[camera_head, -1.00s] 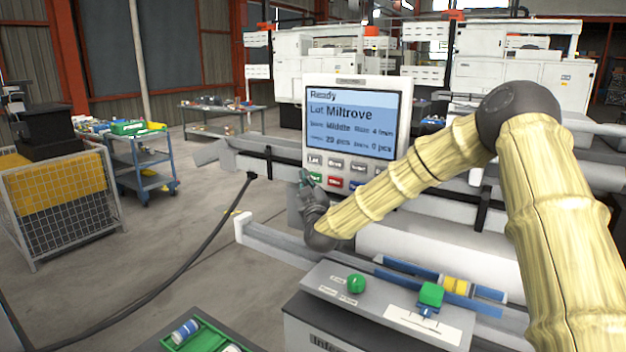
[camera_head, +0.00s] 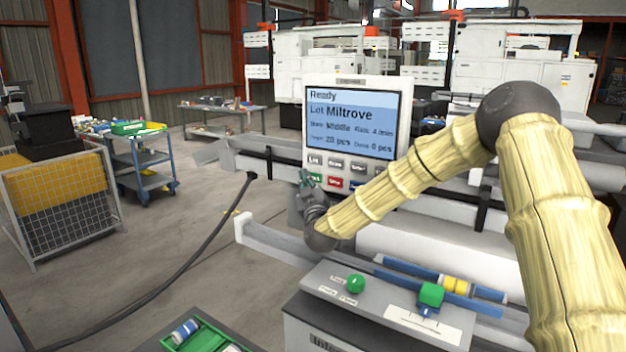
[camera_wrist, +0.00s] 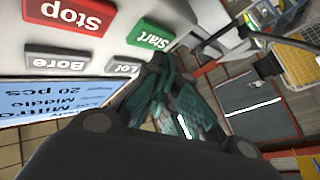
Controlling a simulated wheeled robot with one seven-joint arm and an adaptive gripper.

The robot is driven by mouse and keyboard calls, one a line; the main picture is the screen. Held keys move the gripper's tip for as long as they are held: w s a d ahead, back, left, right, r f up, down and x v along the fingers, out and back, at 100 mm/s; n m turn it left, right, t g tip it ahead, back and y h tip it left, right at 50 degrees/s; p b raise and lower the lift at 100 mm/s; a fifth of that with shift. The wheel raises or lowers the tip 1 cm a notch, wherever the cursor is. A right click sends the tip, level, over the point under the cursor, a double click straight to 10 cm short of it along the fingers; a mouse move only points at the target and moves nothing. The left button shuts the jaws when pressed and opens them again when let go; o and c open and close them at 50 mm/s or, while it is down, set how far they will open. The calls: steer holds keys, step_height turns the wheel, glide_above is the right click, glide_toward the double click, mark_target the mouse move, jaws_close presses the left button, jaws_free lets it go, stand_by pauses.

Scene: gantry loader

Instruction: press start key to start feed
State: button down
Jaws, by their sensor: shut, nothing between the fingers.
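The control panel (camera_head: 398,90) faces me, with its lit screen (camera_head: 350,125) reading Ready, Lot Miltrove, Middle, 20 pcs and done 0 pcs. The green Start key (camera_wrist: 152,33) shows in the wrist view beside the red Stop key (camera_wrist: 68,14). In the head view the Start key (camera_head: 316,178) is partly covered by my gripper (camera_head: 305,176). My gripper is shut and empty, with its fingertips close to the Start key, by the panel's lower left. In the wrist view the fingers (camera_wrist: 160,68) overlap the Lot key's edge; I cannot tell whether they touch the panel.
Grey Bore (camera_wrist: 55,60) and Lot (camera_wrist: 122,65) keys sit beside the coloured keys. Below the panel are a grey console with a green knob (camera_head: 356,284) and a green block (camera_head: 431,294).

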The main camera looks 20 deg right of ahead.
steer(key=shift+w+d, duration=0.1)
steer(key=shift+d, duration=0.05)
steer(key=shift+w+d, duration=0.15)
steer(key=shift+w, duration=0.05)
steer(key=shift+w+d+b, duration=0.2)
steer(key=shift+d+b, duration=0.1)
steer(key=shift+b, duration=0.15)
stand_by(0.8)
steer(key=shift+a, duration=0.1)
steer(key=shift+s+a, duration=0.5)
steer(key=shift+a, duration=0.05)
steer(key=shift+b, duration=0.3)
steer(key=shift+s+a+b, duration=0.25)
steer(key=shift+s+a, duration=0.55)
steer(key=shift+a, duration=0.2)
steer(key=shift+s+a+b, duration=0.25)
steer(key=shift+s+a, duration=0.5)
steer(key=shift+a, duration=0.2)
